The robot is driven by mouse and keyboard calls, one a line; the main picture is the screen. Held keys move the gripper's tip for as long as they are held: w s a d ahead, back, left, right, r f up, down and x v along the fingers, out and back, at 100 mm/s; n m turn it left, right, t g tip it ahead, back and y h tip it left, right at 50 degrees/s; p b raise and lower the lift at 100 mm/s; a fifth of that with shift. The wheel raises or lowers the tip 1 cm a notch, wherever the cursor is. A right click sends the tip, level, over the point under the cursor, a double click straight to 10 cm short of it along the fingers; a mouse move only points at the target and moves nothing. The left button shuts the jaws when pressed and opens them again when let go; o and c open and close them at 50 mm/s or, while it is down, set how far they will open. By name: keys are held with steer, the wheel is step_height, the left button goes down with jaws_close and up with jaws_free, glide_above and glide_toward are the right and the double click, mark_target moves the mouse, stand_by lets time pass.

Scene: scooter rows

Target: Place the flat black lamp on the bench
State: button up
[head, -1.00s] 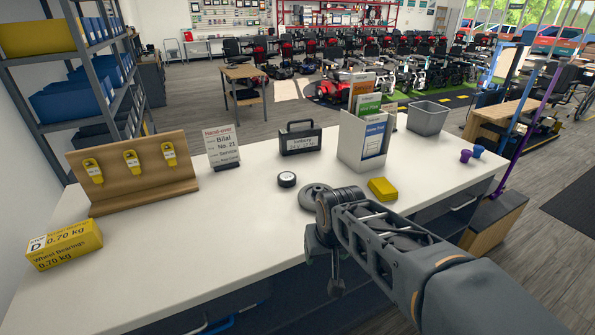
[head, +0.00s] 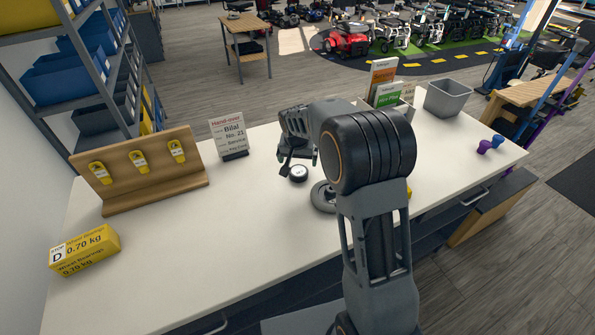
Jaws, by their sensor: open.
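A small flat round black lamp (head: 298,174) with a pale top lies on the white bench top (head: 190,240), left of a grey disc (head: 323,197). My gripper (head: 300,161) points down just behind and above the lamp, its fingers spread and nothing seen between them. One finger overlaps the lamp's left edge in the picture; I cannot tell whether they touch. My arm comes up from the lower right and hides part of the bench, including most of a yellow block.
A wooden key board (head: 140,170), a yellow bearings box (head: 84,250) and a hand-over sign (head: 229,137) stand at left. A leaflet holder (head: 396,103), grey bin (head: 449,98) and purple cups (head: 490,145) are at right. A wooden table (head: 245,24) stands behind. The bench's left middle is clear.

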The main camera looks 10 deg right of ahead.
mark_target(299, 170)
steer(key=shift+p+x, duration=1.05)
steer(key=shift+x, duration=2.8)
steer(key=shift+s, duration=0.2)
steer(key=shift+c, duration=0.4)
steer(key=c, duration=0.9)
steer(key=shift+c, duration=0.6)
steer(key=shift+r, duration=0.1)
